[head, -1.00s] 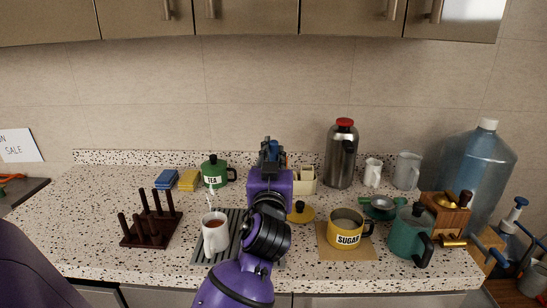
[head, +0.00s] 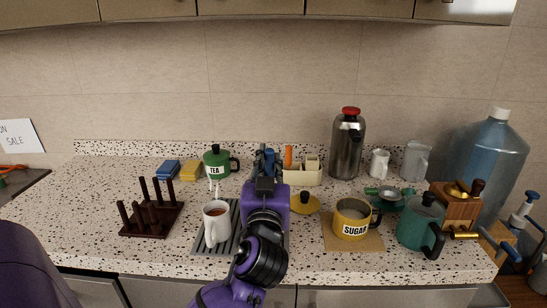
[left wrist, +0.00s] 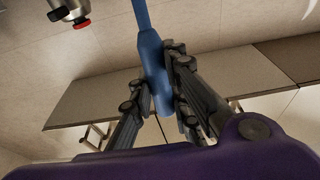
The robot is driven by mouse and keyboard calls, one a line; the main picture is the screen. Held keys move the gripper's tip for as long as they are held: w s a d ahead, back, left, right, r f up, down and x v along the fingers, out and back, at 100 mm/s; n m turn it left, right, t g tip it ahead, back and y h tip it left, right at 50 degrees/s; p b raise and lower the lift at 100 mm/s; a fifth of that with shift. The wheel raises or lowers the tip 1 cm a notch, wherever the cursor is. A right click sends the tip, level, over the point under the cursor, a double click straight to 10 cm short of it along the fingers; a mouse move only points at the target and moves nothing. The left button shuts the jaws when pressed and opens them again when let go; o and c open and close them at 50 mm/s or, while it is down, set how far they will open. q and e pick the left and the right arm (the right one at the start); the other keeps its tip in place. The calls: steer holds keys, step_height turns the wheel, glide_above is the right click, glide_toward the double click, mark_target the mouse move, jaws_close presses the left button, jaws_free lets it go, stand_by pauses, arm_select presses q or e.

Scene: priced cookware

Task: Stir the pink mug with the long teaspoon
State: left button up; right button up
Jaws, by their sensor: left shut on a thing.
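The pink mug (head: 211,235), which looks almost white, stands upright on a grey ribbed mat. It holds brown liquid, with white wisps above it. My left gripper (head: 266,160) is behind and to the right of the mug in the head view, raised and apart from it. In the left wrist view the left gripper (left wrist: 156,98) is shut on a long blue handle, which I take to be the long teaspoon (left wrist: 150,45). Its far end runs out of the top of that view. My own arm hides most of it in the head view. My right gripper is not in view.
A dark peg rack (head: 150,215) stands left of the mug. The grey mat (head: 197,240) lies under the mug. A yellow sugar mug (head: 350,215), teal pot (head: 418,232) and cream caddy (head: 303,177) stand to the right. A green tea pot (head: 214,167) is behind.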

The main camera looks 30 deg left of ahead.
arm_select(q)
steer(key=shift+w+a+f+b, duration=0.1)
steer(key=shift+f+b, duration=0.15)
steer(key=shift+f, duration=0.4)
steer(key=shift+w+a+f+b, duration=0.1)
steer(key=shift+f+b, duration=0.15)
steer(key=shift+f, duration=0.35)
steer(key=shift+w+f+b, duration=0.2)
steer(key=shift+f+b, duration=0.55)
steer(key=shift+f, duration=0.4)
steer(key=f, duration=0.1)
steer(key=f+b, duration=0.2)
steer(key=shift+w+a+f, duration=0.1)
steer(key=shift+w+a, duration=0.15)
steer(key=shift+w, duration=0.05)
steer(key=shift+f+b, duration=0.4)
steer(key=shift+w+f, duration=0.1)
steer(key=shift+f, duration=0.1)
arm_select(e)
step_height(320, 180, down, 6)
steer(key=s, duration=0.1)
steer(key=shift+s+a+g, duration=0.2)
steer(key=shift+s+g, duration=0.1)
arm_select(q)
steer(key=shift+a, duration=0.1)
